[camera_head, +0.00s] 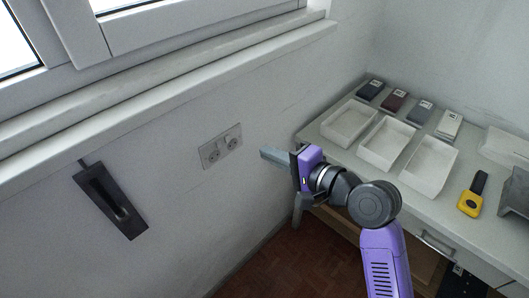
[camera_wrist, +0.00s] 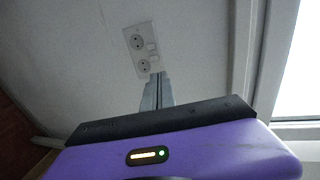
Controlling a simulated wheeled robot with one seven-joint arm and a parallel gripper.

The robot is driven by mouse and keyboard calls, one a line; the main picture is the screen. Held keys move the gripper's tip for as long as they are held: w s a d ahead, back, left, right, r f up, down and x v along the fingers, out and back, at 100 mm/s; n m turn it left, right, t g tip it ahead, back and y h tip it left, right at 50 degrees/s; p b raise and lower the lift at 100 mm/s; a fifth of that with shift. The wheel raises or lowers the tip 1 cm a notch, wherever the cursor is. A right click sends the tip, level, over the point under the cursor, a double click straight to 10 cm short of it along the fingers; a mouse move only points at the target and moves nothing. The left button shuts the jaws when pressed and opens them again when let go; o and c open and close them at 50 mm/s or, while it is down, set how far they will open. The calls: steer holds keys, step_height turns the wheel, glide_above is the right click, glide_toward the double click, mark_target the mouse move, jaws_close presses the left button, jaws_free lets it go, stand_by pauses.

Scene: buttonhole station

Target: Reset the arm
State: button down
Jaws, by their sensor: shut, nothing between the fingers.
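My gripper (camera_head: 275,157) is held out in front of the wall, left of the table, with its fingers pointing left in the head view. The fingers are together and hold nothing. In the wrist view the shut fingers (camera_wrist: 157,92) point toward the wall socket plate (camera_wrist: 143,50). The plate (camera_head: 220,146) also shows in the head view, to the left of the fingertips and apart from them there.
A table (camera_head: 451,209) at right bears three white trays (camera_head: 349,122), several small dark and light packets (camera_head: 421,111) and a yellow-and-black tool (camera_head: 471,196). A dark holder (camera_head: 110,199) hangs on the wall at left. A window sill (camera_head: 170,98) runs above. Open floor (camera_head: 305,255) shows below.

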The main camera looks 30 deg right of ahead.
stand_by(0.5)
steer(key=d+r+n+t+h, duration=0.2)
steer(key=d+r, duration=0.2)
steer(key=s+d+f+n+t+h, duration=0.1)
steer(key=s+f+n+t+h, duration=0.1)
steer(key=s+f+n+h, duration=0.3)
steer(key=s+a+f+n+g, duration=0.1)
steer(key=s+a+n, duration=0.1)
steer(key=s, duration=0.8)
steer(key=s+a+f+n+g+y, duration=0.1)
steer(key=s+a+f+n, duration=0.1)
steer(key=s, duration=0.8)
steer(key=s+a+f+n+g+y, duration=0.1)
steer(key=s+a+f+n, duration=0.1)
steer(key=s, duration=0.8)
steer(key=shift+s+a+n+g, duration=0.2)
steer(key=shift+a+n+g, duration=0.1)
steer(key=shift+a+n, duration=0.5)
steer(key=shift+s+a, duration=0.1)
steer(key=shift+a, duration=0.05)
